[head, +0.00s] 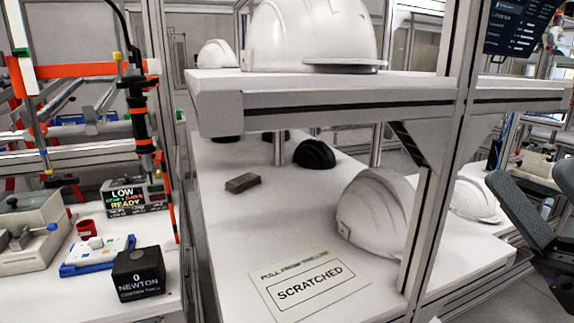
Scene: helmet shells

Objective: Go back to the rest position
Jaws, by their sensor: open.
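My gripper (540,190) shows at the right edge in the head view, partly cut off by the frame. Its two dark grey fingers point up and stand apart, with nothing seen between them. It is to the right of the shelf rack, apart from the helmet shells. A white helmet shell (375,212) lies tilted on the lower shelf (225,235), beside a sheet marked SCRATCHED (310,283). Another white shell (475,198) is behind the post, nearer the gripper. A large white shell (312,35) sits on the upper shelf (345,83).
A metal post (455,130) stands between the gripper and the tilted shell. A black shell (314,154) and a brown block (243,183) lie farther back. At left, a bench holds a black NEWTON box (138,273) and a red cup (86,229).

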